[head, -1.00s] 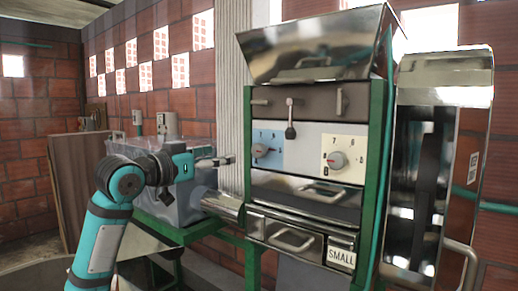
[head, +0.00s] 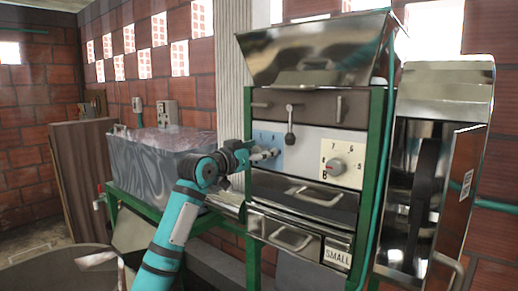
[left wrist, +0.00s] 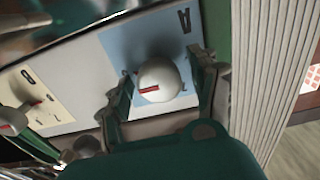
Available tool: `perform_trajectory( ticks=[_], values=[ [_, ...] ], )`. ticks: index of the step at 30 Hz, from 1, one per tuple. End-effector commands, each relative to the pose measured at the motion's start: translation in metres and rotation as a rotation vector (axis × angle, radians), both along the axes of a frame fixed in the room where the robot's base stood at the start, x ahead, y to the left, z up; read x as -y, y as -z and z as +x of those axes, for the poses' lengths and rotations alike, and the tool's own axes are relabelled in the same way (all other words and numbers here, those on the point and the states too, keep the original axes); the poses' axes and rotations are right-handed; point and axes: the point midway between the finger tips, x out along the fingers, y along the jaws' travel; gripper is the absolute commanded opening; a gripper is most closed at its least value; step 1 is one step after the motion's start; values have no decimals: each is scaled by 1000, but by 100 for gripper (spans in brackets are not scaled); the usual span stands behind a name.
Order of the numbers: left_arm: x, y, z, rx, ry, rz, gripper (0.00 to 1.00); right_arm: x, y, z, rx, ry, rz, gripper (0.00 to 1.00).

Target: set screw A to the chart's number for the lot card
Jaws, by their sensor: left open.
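Screw A is a round, pale grey knob (left wrist: 158,82) with a red mark, on a blue plate (head: 266,138) lettered A. In the left wrist view the red mark points left and the letter is upside down. My left gripper (head: 264,154) is at the blue plate and hides most of the knob in the head view. In the left wrist view its open fingers (left wrist: 165,73) stand on either side of the knob; I cannot tell whether they touch it. A card reading SMALL (head: 338,255) is at the machine's lower right. My right gripper is not in view.
A second knob (head: 336,167) with a red mark sits on a cream plate lettered B. A small lever (head: 290,138) hangs above, between the plates. Drawer handles (head: 292,238) stick out below. A grey bin (head: 155,165) stands left, a metal door (head: 465,170) right.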

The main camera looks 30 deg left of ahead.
Motion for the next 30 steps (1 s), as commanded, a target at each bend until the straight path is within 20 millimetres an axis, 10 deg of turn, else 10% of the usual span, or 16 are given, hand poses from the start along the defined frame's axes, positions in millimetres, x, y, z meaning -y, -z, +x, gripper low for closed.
perform_trajectory(
  ticks=[6,19,30],
  values=[
    [0,0,0,0,0,0,61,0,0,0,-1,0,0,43],
    [0,0,0,-1,0,-1,6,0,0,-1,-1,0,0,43],
    [0,0,0,-7,0,-69,5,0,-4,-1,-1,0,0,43]
  ],
)
